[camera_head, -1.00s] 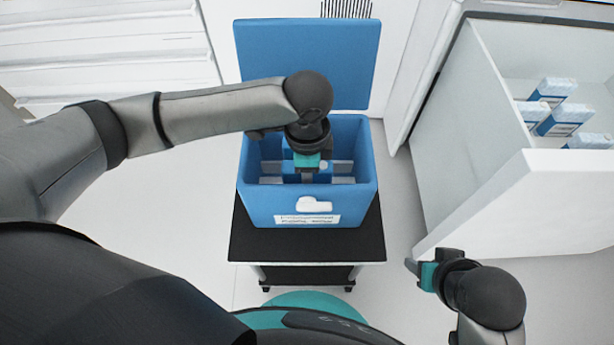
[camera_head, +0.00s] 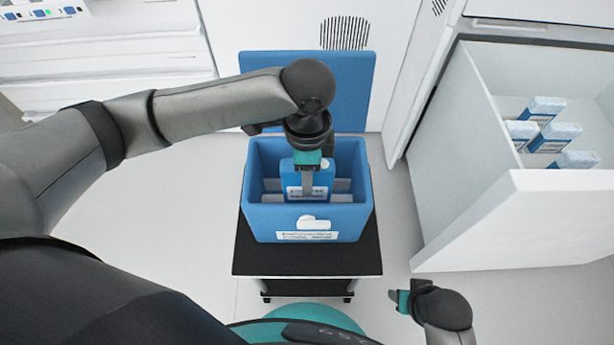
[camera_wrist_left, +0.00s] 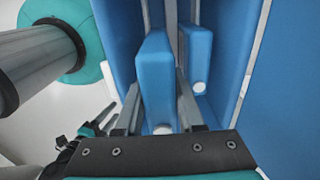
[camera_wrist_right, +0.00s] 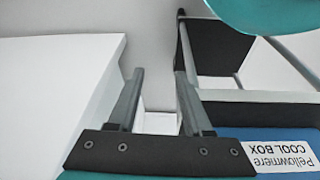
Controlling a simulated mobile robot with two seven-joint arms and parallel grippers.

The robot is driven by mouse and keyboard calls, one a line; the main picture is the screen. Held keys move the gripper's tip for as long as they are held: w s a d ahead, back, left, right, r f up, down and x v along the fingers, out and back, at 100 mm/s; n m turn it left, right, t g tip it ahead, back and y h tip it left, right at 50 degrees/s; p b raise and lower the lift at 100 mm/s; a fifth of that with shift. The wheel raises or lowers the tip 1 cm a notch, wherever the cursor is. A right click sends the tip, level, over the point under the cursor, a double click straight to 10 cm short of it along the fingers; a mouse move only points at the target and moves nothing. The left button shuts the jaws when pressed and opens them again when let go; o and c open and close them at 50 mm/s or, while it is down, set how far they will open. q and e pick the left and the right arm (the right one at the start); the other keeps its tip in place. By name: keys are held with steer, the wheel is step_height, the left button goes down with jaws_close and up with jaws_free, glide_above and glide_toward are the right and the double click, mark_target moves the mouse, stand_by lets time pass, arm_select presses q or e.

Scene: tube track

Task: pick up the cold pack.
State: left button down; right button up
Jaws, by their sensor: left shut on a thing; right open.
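The cool box (camera_head: 262,217) is blue with its lid (camera_head: 350,88) open, and stands on a small black-topped cart. My left gripper (camera_head: 307,192) reaches down over the box and is shut on a blue cold pack (camera_head: 292,178) with a white label. The pack is upright, its top raised above the inner compartments; its lower end is hidden by the box's front wall. In the left wrist view the held pack (camera_wrist_left: 154,75) sits between the fingers, with another blue pack (camera_wrist_left: 197,55) beside it. My right gripper (camera_head: 395,297) is open and empty, right of the cart.
An open white drawer (camera_head: 520,220) at the right holds several blue and white packs (camera_head: 555,137). The cart's black top (camera_head: 305,260) has a bare strip before the box. White cabinets stand behind. The floor between cart and drawer is clear.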

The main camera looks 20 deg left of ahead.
arm_select(q)
step_height(320, 180, up, 10)
steer(key=p, duration=0.4)
steer(key=shift+r+p, duration=0.25)
steer(key=shift+p, duration=0.15)
steer(key=shift+r+p, duration=0.45)
steer(key=shift+r, duration=0.6)
arm_select(e)
steer(key=s+d+f, duration=0.4)
steer(key=s+f, duration=0.3)
steer(key=f, duration=0.3)
steer(key=shift+d+g+h, duration=0.25)
steer(key=shift+g+h, duration=0.05)
steer(key=shift+g, duration=0.1)
